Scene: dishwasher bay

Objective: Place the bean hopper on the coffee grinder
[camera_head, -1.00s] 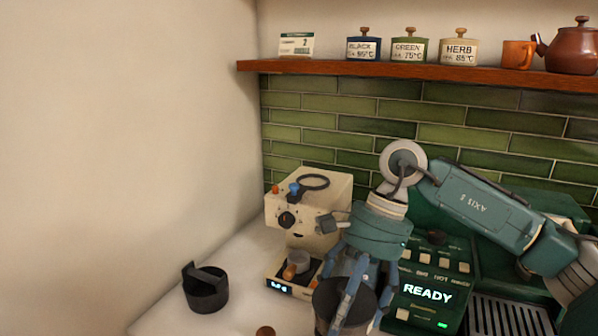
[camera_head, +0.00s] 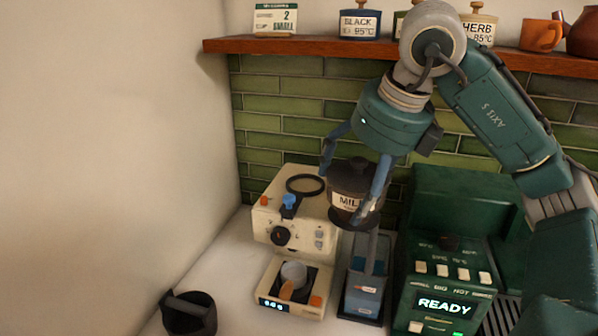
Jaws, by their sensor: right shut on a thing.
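The bean hopper (camera_head: 347,203) is a dark brown jar with a knobbed lid, a wide lower rim and a pale label starting "MIL". My right gripper (camera_head: 353,192) is shut around it from above and holds it upright in the air. The coffee grinder (camera_head: 275,215) is the cream machine to the left, with a black ring (camera_head: 306,185) on top. The hopper hangs beside the grinder, right of the ring, overlapping the grinder's right edge in the picture. I cannot tell the depth gap between them. My left gripper is out of view.
A grey cup (camera_head: 293,273) stands on the grinder's lower platform. A blue-grey stand (camera_head: 367,292) is below the hopper. A green machine reading READY (camera_head: 445,305) stands to the right. A black handled container (camera_head: 189,315) is front left. A wooden shelf (camera_head: 300,46) runs above.

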